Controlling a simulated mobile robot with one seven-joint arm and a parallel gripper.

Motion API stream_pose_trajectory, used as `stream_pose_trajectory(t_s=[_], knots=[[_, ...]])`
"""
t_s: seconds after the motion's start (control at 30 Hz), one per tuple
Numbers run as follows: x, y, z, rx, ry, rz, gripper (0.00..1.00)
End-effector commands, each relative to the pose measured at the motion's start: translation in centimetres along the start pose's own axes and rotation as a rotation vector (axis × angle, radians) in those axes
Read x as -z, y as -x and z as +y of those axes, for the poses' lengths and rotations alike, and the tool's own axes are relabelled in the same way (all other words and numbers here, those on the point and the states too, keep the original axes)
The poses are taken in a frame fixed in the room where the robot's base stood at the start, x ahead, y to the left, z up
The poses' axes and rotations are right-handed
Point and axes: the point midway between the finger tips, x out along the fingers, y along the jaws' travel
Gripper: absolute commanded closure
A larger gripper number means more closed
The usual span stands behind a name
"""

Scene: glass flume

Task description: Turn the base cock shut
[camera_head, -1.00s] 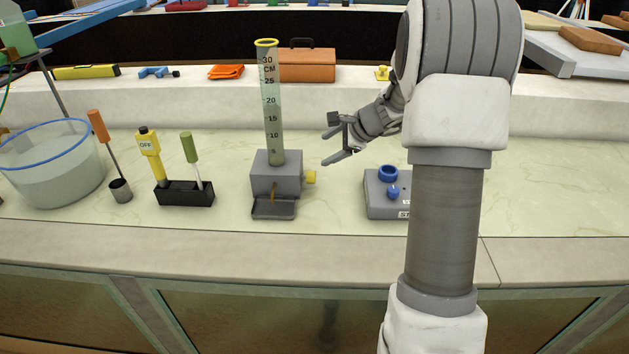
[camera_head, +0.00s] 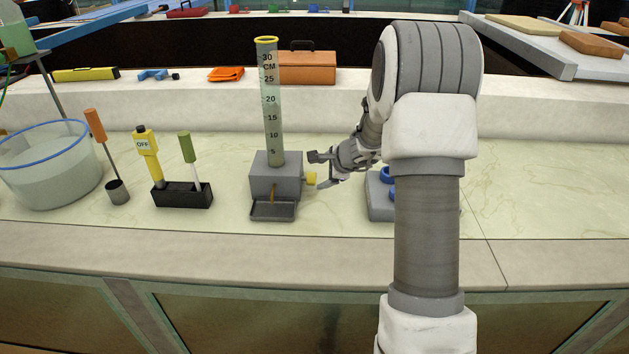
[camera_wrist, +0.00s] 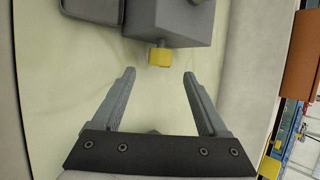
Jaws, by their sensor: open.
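The base cock is a yellow knob (camera_head: 311,178) on the right side of the grey base block (camera_head: 262,186), under the clear graduated tube (camera_head: 271,105). In the wrist view the yellow knob (camera_wrist: 160,56) lies just beyond the fingertips, roughly centred between them. My gripper (camera_head: 316,171) is open and empty, just right of the knob in the head view. In the wrist view my gripper (camera_wrist: 160,75) shows both fingers apart, with no visible contact on the knob. A brown streak marks the front of the block above its drip tray (camera_head: 272,211).
A grey box with blue parts (camera_head: 379,200) stands right of the base, partly behind my arm. A black holder (camera_head: 182,195) with yellow and green-handled tools, a small cup (camera_head: 118,192) and a water basin (camera_head: 48,180) stand left. Counter in front is clear.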

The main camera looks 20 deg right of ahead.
Motion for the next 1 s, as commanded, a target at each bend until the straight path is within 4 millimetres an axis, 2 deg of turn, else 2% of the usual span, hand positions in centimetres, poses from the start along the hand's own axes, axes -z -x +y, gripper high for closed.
stream_pose_trajectory(t_s=[0.03, 0.1, 0.3, 0.5, 0.77, 0.87, 1.0], knots=[[0.0, -1.3, 0.2, -0.003, 0.000, -0.001, 0.23], [-0.1, -2.5, 0.2, -0.003, 0.000, -0.003, 0.23], [-0.1, -5.2, 0.1, -0.001, 0.000, -0.001, 0.23], [-0.1, -6.3, 0.0, 0.000, -0.001, -0.002, 0.23], [-0.1, -6.4, 0.0, 0.000, 0.000, -0.002, 0.23], [-0.1, -6.4, 0.0, 0.000, 0.000, -0.001, 0.38], [-0.1, -6.4, 0.0, 0.000, 0.000, -0.001, 0.63]])
